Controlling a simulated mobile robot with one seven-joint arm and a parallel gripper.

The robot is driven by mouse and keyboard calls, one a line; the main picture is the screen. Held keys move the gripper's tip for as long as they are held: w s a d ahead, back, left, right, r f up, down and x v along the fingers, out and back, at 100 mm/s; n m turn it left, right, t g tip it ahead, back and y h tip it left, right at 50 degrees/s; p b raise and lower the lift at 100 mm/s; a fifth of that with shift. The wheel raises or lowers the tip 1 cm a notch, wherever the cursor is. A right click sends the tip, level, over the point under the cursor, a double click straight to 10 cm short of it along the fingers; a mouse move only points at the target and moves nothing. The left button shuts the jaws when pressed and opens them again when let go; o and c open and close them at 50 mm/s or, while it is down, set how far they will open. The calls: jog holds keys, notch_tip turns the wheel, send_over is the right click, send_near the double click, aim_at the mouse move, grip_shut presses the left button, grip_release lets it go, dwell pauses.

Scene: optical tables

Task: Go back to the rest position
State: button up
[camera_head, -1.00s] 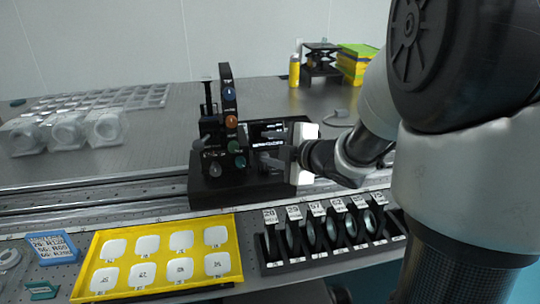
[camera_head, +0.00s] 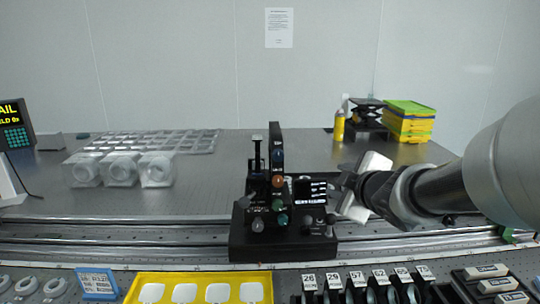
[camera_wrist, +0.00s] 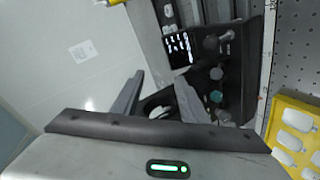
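My gripper (camera_head: 338,182) is beside the right side of the black optical instrument (camera_head: 277,160), in front of the grey table's back area. In the wrist view, its two fingers (camera_wrist: 158,97) are spread apart with nothing held between them. The instrument, with coloured knobs and a small lit display, shows beyond and to the right of the fingers in the wrist view (camera_wrist: 215,75). My arm reaches in from the right. Whether the fingertips touch the instrument cannot be told, but a gap seems to show in the head view.
A rail (camera_head: 120,232) runs along the table under the instrument. In front are a yellow tray (camera_head: 200,278) with white pieces and a black rack (camera_head: 365,293) of labelled lenses. Clear boxes (camera_head: 120,168) stand left; yellow-green boxes (camera_head: 407,121) and a yellow bottle (camera_head: 339,126) stand at the back right.

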jog(key=s+d+m+g+h, duration=0.2)
jog(key=s+m+g+h, duration=0.15)
jog(key=s+m, duration=0.8)
jog(key=s+a+f+m+g+y+p, duration=0.15)
jog(key=s+a, duration=0.25)
jog(key=s, duration=0.4)
jog(key=s+a+f+g+y, duration=0.1)
jog(key=s+a+f+g, duration=0.15)
jog(key=s, duration=0.45)
notch_tip(320, 180, up, 23)
jog(key=p, duration=2.1)
jog(key=shift+w+a+f+p, duration=0.2)
jog(key=shift+a+p, duration=0.05)
jog(key=shift+p, duration=0.1)
